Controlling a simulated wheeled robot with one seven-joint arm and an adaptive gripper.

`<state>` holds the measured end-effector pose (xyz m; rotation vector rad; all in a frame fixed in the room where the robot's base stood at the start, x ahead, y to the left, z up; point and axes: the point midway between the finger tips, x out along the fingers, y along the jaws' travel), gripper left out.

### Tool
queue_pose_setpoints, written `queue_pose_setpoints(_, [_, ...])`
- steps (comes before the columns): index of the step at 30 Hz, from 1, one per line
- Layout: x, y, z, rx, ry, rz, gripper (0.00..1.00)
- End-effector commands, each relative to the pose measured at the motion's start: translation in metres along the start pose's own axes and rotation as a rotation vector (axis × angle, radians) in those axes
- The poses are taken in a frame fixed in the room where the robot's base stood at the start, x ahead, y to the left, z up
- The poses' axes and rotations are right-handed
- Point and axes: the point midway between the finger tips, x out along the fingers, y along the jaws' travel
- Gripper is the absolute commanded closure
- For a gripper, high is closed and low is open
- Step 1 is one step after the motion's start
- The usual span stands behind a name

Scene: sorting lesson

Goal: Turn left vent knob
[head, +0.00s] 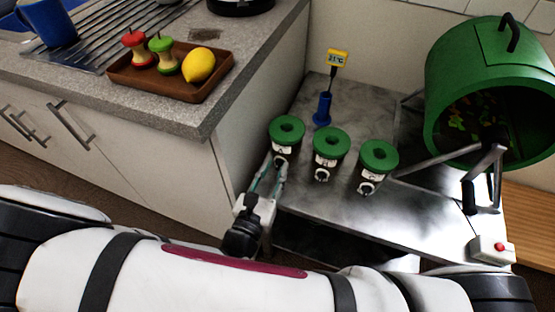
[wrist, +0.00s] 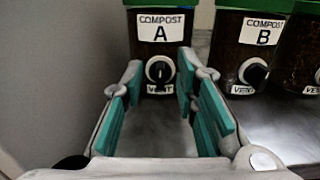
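Three dark compost jars with green lids stand in a row on the grey metal table. The left jar (head: 287,140), labelled "COMPOST A", also shows in the wrist view (wrist: 160,24). Its vent knob (wrist: 159,71) is a black handle in a white ring above a "VENT" label. The handle looks roughly upright. My gripper (wrist: 158,84) is open and empty in front of jar A. Its teal-padded fingers appear on either side of the knob; I cannot tell whether they touch it. In the head view, my gripper (head: 273,170) reaches jar A's front and partly hides its knob.
Jar B (head: 330,148) and a third jar (head: 376,162) stand close on the right. A blue-based thermometer (head: 323,108) is behind. A green drum (head: 470,75) and a red-button box (head: 492,249) are at right. The kitchen counter (head: 205,118) rises at left.

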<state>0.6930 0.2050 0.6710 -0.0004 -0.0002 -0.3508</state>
Motion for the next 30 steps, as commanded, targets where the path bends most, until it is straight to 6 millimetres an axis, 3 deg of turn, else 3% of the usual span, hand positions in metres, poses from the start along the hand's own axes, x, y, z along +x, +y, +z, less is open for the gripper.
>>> queue_pose_setpoints(11, [0.0015, -0.0009, 0.0000, 0.000, 0.001, 0.003, 0.72])
queue_pose_setpoints(15, [0.0015, -0.0009, 0.0000, 0.000, 0.001, 0.003, 1.00])
queue_pose_setpoints(30, [0.0015, -0.0016, 0.0000, 0.054, 0.001, 0.002, 1.00])
